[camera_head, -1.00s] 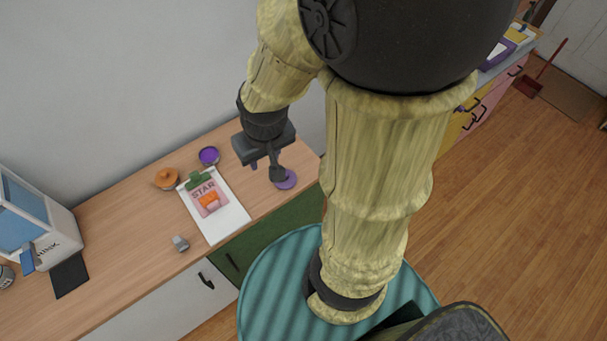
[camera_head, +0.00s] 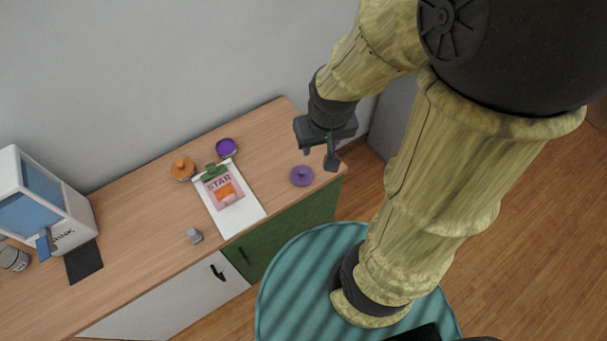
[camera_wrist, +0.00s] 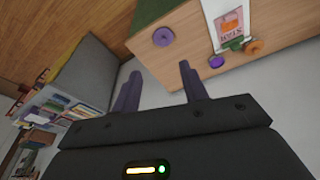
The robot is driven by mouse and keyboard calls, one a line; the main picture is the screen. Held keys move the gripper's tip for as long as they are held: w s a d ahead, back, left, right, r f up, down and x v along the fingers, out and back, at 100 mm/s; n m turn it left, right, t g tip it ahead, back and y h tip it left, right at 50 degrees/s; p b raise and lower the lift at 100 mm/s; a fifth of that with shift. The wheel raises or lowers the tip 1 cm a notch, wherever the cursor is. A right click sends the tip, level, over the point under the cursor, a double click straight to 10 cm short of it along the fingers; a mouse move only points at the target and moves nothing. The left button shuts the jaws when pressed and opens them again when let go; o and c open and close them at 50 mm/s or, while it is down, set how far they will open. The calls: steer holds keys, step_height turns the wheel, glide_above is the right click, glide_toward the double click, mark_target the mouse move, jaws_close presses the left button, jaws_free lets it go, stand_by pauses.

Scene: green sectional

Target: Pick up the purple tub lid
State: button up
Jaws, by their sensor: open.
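The purple tub lid (camera_head: 302,175) is a flat round disc with a knob, lying on the wooden counter near its right end. In the wrist view the lid (camera_wrist: 163,37) is at the top, beyond the fingertips. My gripper (camera_head: 320,157) is open and empty. In the head view it appears above and right of the lid, apart from it. In the wrist view its fingers (camera_wrist: 158,72) show nothing held between them. A purple tub (camera_head: 226,147), open at the top, stands farther back on the counter.
An orange lidded pot (camera_head: 183,168), a clipboard (camera_head: 250,207) with a pink card and a small grey object (camera_head: 195,236) are left of the lid. A white machine (camera_head: 40,205) stands at the far left. The counter around the lid is clear.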

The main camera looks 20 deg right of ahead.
steer(key=o, duration=0.3)
steer(key=shift+w+f, duration=0.2)
steer(key=shift+f, duration=0.05)
steer(key=o, duration=0.8)
steer(key=shift+n, duration=0.4)
steer(key=w+f+b, duration=0.2)
steer(key=f+b, duration=0.1)
steer(key=shift+w, duration=0.3)
steer(key=w+f+n+g+b, duration=0.1)
steer(key=w+f+b, duration=0.2)
steer(key=w+f, duration=0.1)
steer(key=w+f+n+b, duration=0.1)
steer(key=w+f+b, duration=0.2)
steer(key=w+f, duration=0.1)
steer(key=w+f+g+b, duration=0.1)
steer(key=w+f+b, duration=0.2)
steer(key=w+f, duration=0.1)
steer(key=shift+f+n+g, duration=0.3)
steer(key=shift+f+n, duration=0.1)
steer(key=shift+f, duration=0.4)
steer(key=shift+w+r, duration=0.1)
steer(key=shift+r, duration=0.05)
steer(key=p, duration=0.1)
glide_toward(301, 169)
step_height(301, 169, down, 5)
steer(key=shift+f, duration=0.1)
